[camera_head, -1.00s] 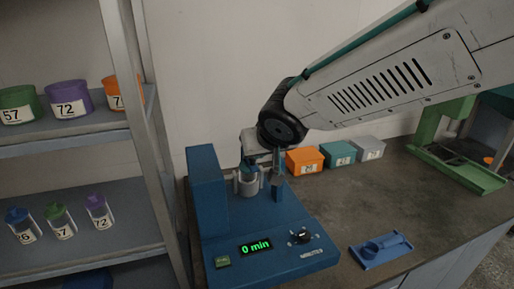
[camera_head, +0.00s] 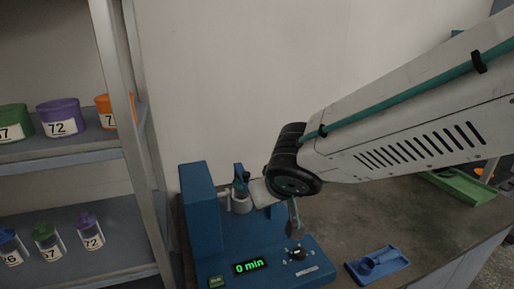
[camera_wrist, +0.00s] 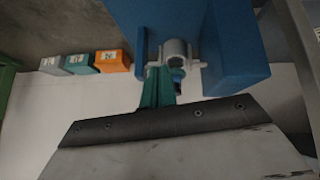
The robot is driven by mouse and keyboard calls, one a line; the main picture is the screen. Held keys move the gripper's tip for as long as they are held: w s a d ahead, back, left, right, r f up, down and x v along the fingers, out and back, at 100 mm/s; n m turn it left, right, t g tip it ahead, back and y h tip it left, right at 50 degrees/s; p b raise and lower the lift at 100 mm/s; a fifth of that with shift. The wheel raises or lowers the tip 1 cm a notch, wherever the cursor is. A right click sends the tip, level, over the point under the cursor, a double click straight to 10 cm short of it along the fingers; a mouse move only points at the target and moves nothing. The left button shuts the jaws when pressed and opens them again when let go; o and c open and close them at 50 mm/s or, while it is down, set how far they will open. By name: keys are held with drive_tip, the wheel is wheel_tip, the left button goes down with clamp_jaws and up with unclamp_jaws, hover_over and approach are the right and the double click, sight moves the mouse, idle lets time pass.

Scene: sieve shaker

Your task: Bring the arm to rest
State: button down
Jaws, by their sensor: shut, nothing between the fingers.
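My gripper (camera_wrist: 158,86) shows in the wrist view as narrow teal fingers, shut with nothing between them. The blue sieve shaker (camera_head: 193,215) stands on the bench, its green display (camera_head: 250,266) reading "0 min". A pale ring-shaped holder (camera_head: 241,203) sits beside its tower. In the wrist view the holder (camera_wrist: 173,52) lies just beyond the fingertips; I cannot tell the exact gap. In the head view my arm reaches in from the right, bent at a black joint above the shaker, and the fingers cannot be made out clearly.
A shelf (camera_head: 75,150) at left holds labelled tubs and several lidded jars. A blue tray (camera_head: 378,264) lies right of the shaker, and a green stand (camera_head: 462,188) is farther right. Orange (camera_wrist: 112,61), teal (camera_wrist: 82,63) and grey (camera_wrist: 53,65) boxes sit by the wall.

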drive_tip(key=s+d+r+m+g, duration=0.2)
drive_tip(key=s+d+g, duration=0.1)
drive_tip(key=s+d, duration=0.7)
drive_tip(key=s+d+r+m+g+h, duration=0.1)
drive_tip(key=s+d+m+g, duration=0.1)
drive_tip(key=s+d, duration=0.8)
drive_tip(key=d+g, duration=0.1)
drive_tip(key=d, duration=0.1)
drive_tip(key=shift+s+d+r+m, duration=0.25)
drive_tip(key=shift+d+r+m, duration=0.1)
drive_tip(key=shift+d+m, duration=0.05)
idle(0.3)
